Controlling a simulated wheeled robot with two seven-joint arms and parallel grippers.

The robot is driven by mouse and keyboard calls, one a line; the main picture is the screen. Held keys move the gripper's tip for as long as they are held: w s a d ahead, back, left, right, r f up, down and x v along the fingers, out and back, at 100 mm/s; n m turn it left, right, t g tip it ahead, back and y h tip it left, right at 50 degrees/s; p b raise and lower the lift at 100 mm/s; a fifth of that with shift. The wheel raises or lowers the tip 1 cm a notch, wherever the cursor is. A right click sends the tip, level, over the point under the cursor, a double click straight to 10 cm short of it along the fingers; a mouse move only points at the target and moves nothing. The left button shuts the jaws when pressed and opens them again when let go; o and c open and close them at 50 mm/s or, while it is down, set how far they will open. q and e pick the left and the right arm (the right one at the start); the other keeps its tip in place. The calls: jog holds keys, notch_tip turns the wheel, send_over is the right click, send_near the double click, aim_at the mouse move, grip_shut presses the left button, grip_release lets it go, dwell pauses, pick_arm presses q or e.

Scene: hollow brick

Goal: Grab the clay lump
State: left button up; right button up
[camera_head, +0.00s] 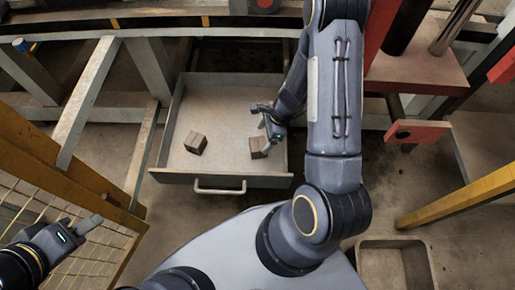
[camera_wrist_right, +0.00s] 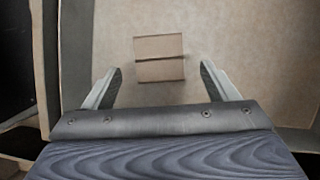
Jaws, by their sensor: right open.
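Two small brown blocks lie apart in the open grey drawer (camera_head: 228,178): a left block (camera_head: 195,142) and a right block (camera_head: 259,147). They look alike, and I cannot tell which is the clay lump. My right gripper (camera_head: 264,124) is open over the drawer, close to the right block. In the right wrist view a brown block (camera_wrist_right: 159,46) with a dark line across it lies ahead between the open fingers (camera_wrist_right: 161,72), with gaps on both sides. My left gripper (camera_head: 88,226) is at the lower left, far from the drawer; its finger opening is unclear.
The drawer walls stand around the blocks, with a handle (camera_head: 219,187) on the front. The drawer floor between the blocks is bare. Yellow beams stand at left and right (camera_head: 462,200). An empty open bin (camera_head: 398,243) sits at the lower right.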

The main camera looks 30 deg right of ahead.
aim_at(258, 143)
jog(key=b+x, duration=0.3)
jog(key=x, duration=0.4)
jog(key=shift+a+f, duration=0.1)
jog(key=shift+f, duration=0.05)
jog(key=c, duration=1.1)
jog(key=shift+c, duration=0.2)
jog(key=shift+r, duration=0.25)
